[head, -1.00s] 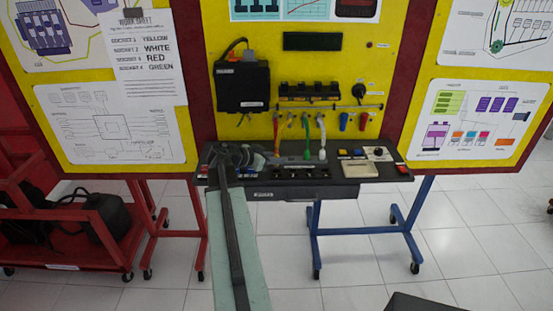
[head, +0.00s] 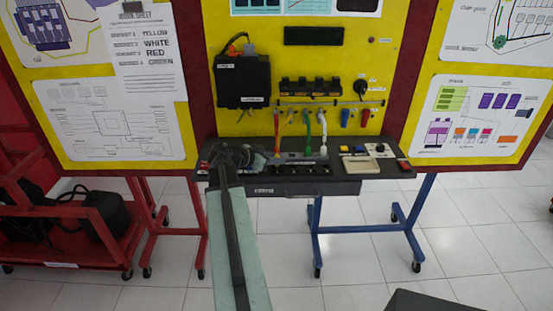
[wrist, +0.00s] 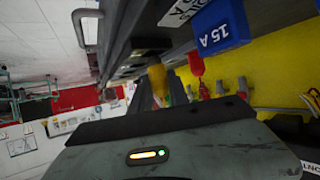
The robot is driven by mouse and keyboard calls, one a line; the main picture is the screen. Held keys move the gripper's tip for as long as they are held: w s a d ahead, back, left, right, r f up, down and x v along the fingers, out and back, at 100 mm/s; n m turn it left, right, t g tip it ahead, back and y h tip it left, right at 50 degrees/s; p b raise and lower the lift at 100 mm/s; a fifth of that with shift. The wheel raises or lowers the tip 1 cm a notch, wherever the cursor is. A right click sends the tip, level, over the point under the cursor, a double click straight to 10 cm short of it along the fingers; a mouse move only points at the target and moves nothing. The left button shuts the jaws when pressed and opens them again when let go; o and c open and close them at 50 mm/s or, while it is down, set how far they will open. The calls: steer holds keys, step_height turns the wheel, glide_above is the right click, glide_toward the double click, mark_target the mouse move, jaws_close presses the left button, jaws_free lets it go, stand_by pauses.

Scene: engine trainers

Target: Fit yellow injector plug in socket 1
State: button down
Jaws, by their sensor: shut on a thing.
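In the wrist view, my gripper (wrist: 165,98) is shut on the yellow injector plug (wrist: 157,77), its yellow body showing just past the dark gripper housing. The plug is close to a row of dark sockets (wrist: 128,66) on the bench ledge. I cannot tell whether it touches or enters one, or which socket is number 1. In the head view, my gripper (head: 246,158) is over the left part of the bench top, and my arm hides the plug. The socket row (head: 297,168) lies to its right.
A red plug (wrist: 195,66) is close beside the yellow one, and a blue 15 A block (wrist: 221,29) stands nearby. Green (head: 308,128) and white (head: 322,130) leads hang before the yellow panel. The black bench (head: 335,187) has switches at its right. The worksheet (head: 145,50) pairs socket 1 with yellow.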

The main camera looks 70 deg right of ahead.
steer(key=shift+f+b, duration=0.75)
steer(key=shift+f, duration=0.05)
steer(key=c, duration=1.5)
jaws_free()
steer(key=shift+r, duration=0.15)
steer(key=shift+r+p+v, duration=0.3)
steer(key=shift+p+v, duration=0.8)
steer(key=shift+v, duration=0.4)
steer(key=shift+p+v, duration=0.45)
steer(key=shift+v, duration=0.35)
steer(key=shift+r, duration=0.1)
step_height(320, 180, up, 5)
steer(key=p, duration=0.4)
steer(key=shift+p, duration=0.35)
